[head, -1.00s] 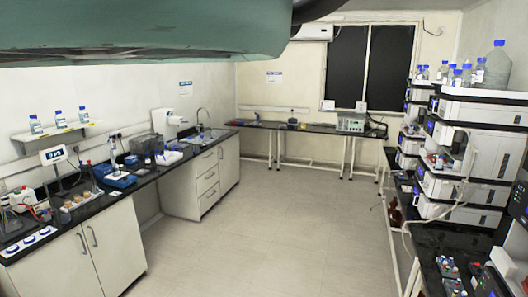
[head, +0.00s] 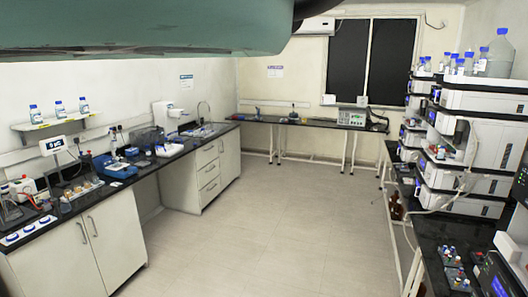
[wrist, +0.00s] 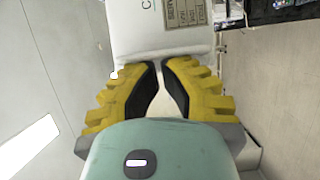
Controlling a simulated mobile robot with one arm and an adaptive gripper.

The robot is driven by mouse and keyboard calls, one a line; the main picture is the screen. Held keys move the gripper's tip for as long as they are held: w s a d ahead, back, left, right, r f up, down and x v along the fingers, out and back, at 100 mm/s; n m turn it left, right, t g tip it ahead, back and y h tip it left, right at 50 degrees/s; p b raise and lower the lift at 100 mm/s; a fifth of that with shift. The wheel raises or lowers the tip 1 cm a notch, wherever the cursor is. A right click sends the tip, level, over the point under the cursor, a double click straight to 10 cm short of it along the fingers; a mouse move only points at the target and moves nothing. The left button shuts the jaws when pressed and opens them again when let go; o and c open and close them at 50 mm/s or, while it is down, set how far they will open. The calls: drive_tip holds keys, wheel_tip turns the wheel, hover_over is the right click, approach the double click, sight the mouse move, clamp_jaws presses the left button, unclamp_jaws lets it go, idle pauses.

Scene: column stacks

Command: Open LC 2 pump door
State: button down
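Two stacks of white instrument modules stand along the right wall in the head view: a nearer, taller stack (head: 478,185) and a farther stack (head: 412,137). I cannot read which one is LC 2, and I cannot pick out a pump door for certain. A light panel with tubing in front shows on the nearer stack. My gripper (wrist: 160,65) shows in the wrist view with yellow ribbed fingers and dark pads. The fingertips are close together with a small gap and nothing visible between them. The gripper is far from the stacks, and its fingers are not visible in the head view.
Bottles with blue caps (head: 497,52) stand on the stacks. A black bench with small vials (head: 455,268) and a device with a screen (head: 497,278) is at the near right. A cabinet bench (head: 88,240) runs along the left. The tiled floor (head: 265,235) between is clear.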

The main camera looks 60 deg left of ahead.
drive_tip(key=shift+s+d+f+y+b, duration=0.15)
drive_tip(key=shift+d+y+b, duration=0.25)
drive_tip(key=shift+b, duration=1.55)
drive_tip(key=shift+s+d+n+b, duration=0.15)
drive_tip(key=shift+n+b, duration=0.15)
drive_tip(key=shift+b, duration=0.7)
drive_tip(key=s+d+n+g+y+b, duration=0.1)
drive_tip(key=d+b, duration=0.8)
drive_tip(key=b, duration=1.5)
drive_tip(key=shift+s+d+y+b, duration=0.25)
drive_tip(key=shift+d+y+b, duration=0.1)
drive_tip(key=shift+y, duration=0.25)
